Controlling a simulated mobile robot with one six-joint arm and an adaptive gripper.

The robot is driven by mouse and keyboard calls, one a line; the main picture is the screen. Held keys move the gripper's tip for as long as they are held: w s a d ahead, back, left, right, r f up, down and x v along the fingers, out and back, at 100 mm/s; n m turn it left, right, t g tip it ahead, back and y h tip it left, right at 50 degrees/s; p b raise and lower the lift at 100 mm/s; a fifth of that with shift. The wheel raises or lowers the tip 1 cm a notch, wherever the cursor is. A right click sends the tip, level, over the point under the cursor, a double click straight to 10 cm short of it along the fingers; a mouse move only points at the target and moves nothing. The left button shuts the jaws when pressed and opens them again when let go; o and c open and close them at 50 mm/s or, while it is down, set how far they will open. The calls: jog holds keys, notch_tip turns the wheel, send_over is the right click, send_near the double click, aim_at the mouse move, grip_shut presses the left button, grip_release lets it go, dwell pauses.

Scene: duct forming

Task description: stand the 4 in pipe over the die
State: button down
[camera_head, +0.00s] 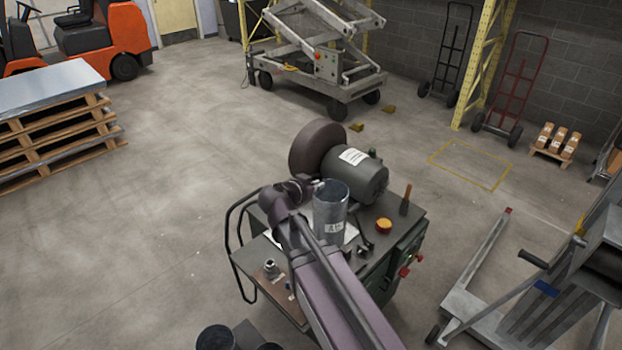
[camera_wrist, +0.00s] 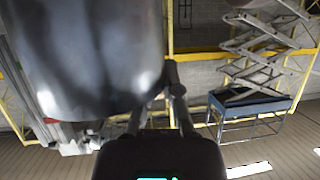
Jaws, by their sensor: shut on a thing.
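The 4 in pipe (camera_head: 330,212) is a grey open-topped cylinder with a white label, upright at the bench's middle in the head view. In the wrist view the pipe (camera_wrist: 90,60) fills the upper left. My gripper (camera_head: 312,187) is at the pipe's upper rim on its left side, shut on the wall; its fingers (camera_wrist: 162,98) show below the pipe in the wrist view. My arm covers part of the bench. I cannot tell whether the pipe's lower end touches anything. No die is clearly identifiable; one may be hidden behind the pipe or arm.
A motor (camera_head: 358,178) with a dark wheel (camera_head: 316,148) stands behind the pipe. A small metal fitting (camera_head: 270,267) sits at the bench's left.

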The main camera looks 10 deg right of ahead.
jog(key=w+f+m+g+b, duration=0.1)
jog(key=w+f+b, duration=0.4)
jog(key=w, duration=0.3)
jog(key=w+f+m+h+b, duration=0.1)
jog(key=w+f+b, duration=0.4)
jog(key=w, duration=0.4)
jog(key=shift+w+d+f+g+b, duration=0.15)
jog(key=shift+d+f+g+b, duration=0.2)
jog(key=shift+d+f+g, duration=0.1)
jog(key=shift+f, duration=0.1)
notch_tip(320, 180, down, 10)
jog(key=b, duration=1)
jog(key=shift+f+b, duration=0.4)
jog(key=shift+b, duration=0.1)
dwell(0.4)
jog(key=c, duration=0.7)
grip_release()
jog(key=shift+r, duration=0.1)
